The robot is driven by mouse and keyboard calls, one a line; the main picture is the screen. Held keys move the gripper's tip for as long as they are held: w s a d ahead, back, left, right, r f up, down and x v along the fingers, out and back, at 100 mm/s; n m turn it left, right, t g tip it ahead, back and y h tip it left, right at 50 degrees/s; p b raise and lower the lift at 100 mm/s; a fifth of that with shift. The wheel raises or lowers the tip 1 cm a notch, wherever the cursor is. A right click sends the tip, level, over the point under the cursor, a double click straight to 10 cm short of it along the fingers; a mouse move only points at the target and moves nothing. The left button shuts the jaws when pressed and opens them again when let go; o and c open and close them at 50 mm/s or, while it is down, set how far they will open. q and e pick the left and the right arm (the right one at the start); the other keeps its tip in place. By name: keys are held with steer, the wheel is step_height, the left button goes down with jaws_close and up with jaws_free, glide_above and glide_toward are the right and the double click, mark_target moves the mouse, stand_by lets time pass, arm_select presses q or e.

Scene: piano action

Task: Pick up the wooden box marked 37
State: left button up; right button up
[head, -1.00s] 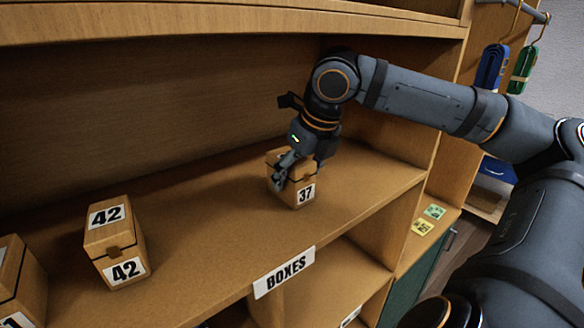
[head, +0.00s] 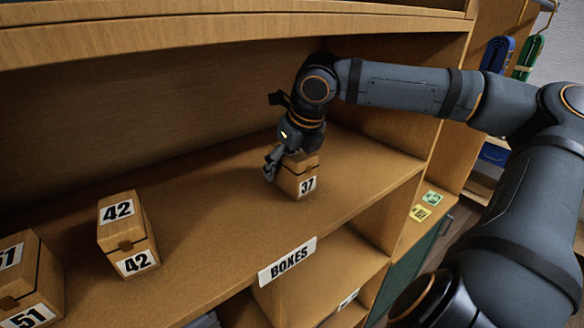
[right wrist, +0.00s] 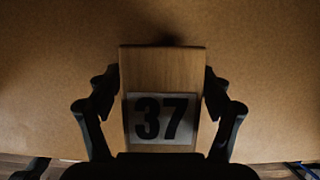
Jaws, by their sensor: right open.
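The wooden box marked 37 (head: 301,184) stands on the shelf labelled BOXES, near its right end. My right gripper (head: 285,168) is at the box from above and covers part of its top and left side. In the right wrist view the box (right wrist: 161,70) lies between the two open fingers (right wrist: 161,115), with its 37 label facing the camera. One finger is on each side, close to the wood; I cannot tell whether they touch it. My left gripper is not in view.
A wooden box marked 42 (head: 128,238) and a box marked 51 (head: 45,275) stand on the same shelf (head: 215,215) to the left. Clear shelf lies between 42 and 37. The shelf's front edge carries a BOXES sign (head: 287,260). An upper board (head: 200,32) runs above.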

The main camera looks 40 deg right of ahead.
steer(key=c, duration=1.4)
steer(key=shift+d+r, duration=0.1)
steer(key=shift+r, duration=0.1)
